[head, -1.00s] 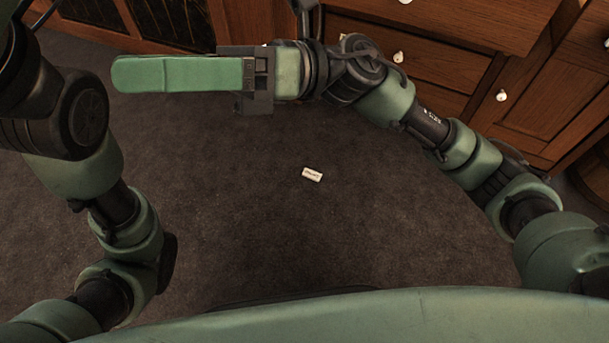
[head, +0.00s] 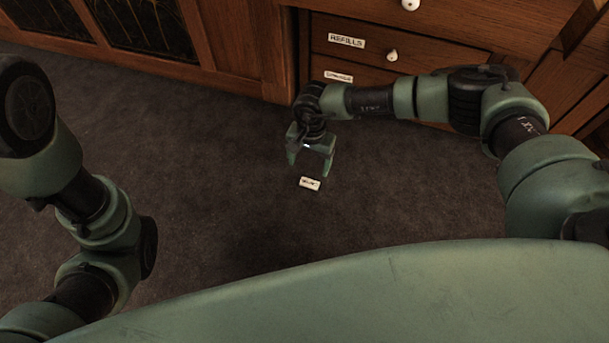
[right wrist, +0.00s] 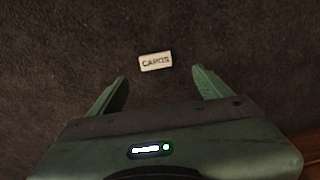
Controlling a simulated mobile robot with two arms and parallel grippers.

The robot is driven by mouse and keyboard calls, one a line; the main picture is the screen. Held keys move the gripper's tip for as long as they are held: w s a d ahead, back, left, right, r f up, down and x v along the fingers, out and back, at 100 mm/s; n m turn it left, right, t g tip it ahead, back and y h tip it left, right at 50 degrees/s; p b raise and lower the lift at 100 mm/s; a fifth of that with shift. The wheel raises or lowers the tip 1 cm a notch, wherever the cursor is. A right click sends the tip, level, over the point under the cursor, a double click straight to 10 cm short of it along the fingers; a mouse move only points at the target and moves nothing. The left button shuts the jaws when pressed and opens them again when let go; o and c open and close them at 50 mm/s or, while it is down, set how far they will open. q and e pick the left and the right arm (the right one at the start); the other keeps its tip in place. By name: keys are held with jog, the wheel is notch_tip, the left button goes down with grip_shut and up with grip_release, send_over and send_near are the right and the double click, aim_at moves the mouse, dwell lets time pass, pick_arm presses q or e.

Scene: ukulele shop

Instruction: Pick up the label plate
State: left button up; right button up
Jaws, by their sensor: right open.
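The label plate (head: 310,184) is a small white rectangle with dark lettering, lying flat on the dark carpet in the head view. In the right wrist view the plate (right wrist: 155,62) reads something like "CAPOS" and lies ahead of the fingertips, between their lines. My right gripper (head: 309,165) points down above the carpet just behind the plate, open and empty. Its two green fingers are spread apart in the right wrist view (right wrist: 162,80), with no contact with the plate. My left gripper is out of view; only my left arm shows at the left.
A wooden drawer cabinet (head: 440,45) with white knobs stands behind, close to my right arm. One drawer label (head: 346,41) reads "REFILLS", with another label (head: 338,77) below it. A wooden cabinet (head: 235,50) with dark panels runs along the back left. Carpet around the plate is clear.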

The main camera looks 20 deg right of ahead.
aim_at(311, 179)
jog(key=f+b, duration=0.1)
jog(key=d+f+b, duration=0.1)
jog(key=f, duration=0.1)
jog(key=shift+w+d, duration=0.1)
jog(key=shift+w, duration=0.1)
notch_tip(311, 179, down, 5)
jog(key=b, duration=0.5)
jog(key=shift+f, duration=0.15)
jog(key=c, duration=1.6)
